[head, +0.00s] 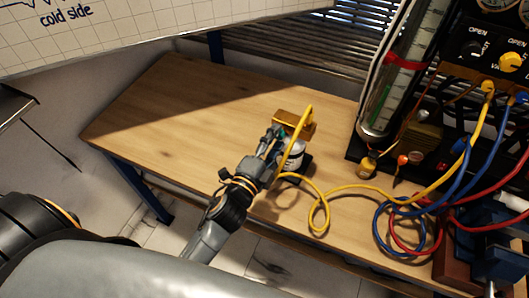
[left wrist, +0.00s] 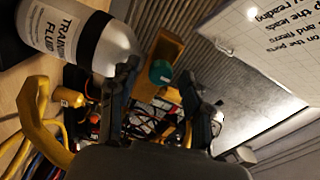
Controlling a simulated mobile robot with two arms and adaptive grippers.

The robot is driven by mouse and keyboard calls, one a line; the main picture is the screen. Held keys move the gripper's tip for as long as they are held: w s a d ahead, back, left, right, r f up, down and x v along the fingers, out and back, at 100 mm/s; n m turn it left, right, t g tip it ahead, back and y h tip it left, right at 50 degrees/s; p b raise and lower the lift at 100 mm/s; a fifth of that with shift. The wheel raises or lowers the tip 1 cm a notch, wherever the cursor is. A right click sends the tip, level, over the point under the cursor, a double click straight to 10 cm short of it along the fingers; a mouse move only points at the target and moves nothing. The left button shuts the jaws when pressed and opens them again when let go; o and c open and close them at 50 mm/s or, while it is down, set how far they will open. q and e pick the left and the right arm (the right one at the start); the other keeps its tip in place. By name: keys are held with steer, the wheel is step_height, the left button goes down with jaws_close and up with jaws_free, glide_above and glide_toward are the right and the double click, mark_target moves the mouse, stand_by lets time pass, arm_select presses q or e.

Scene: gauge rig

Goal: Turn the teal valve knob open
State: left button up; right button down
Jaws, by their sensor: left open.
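The teal valve knob (left wrist: 161,72) shows in the left wrist view, on the side of a brass-yellow block (left wrist: 168,45). In the head view the block (head: 296,121) stands at the middle of the bench, and only a sliver of teal shows by the fingers. My left gripper (head: 273,138) is at the block's left side. In the left wrist view its two open fingers (left wrist: 162,82) appear on either side of the knob. I cannot tell whether they touch it. My right gripper is not in view.
A white bottle labelled training fluid (left wrist: 85,35) stands close beside the left gripper. A yellow hose (head: 319,205) loops from the block towards the gauge panel (head: 490,50) at right. Blue and red hoses coil there. The bench's left part (head: 180,110) is clear.

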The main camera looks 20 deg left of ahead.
arm_select(q)
steer(key=s+a, duration=0.1)
steer(key=s, duration=1)
steer(key=shift+a, duration=0.15)
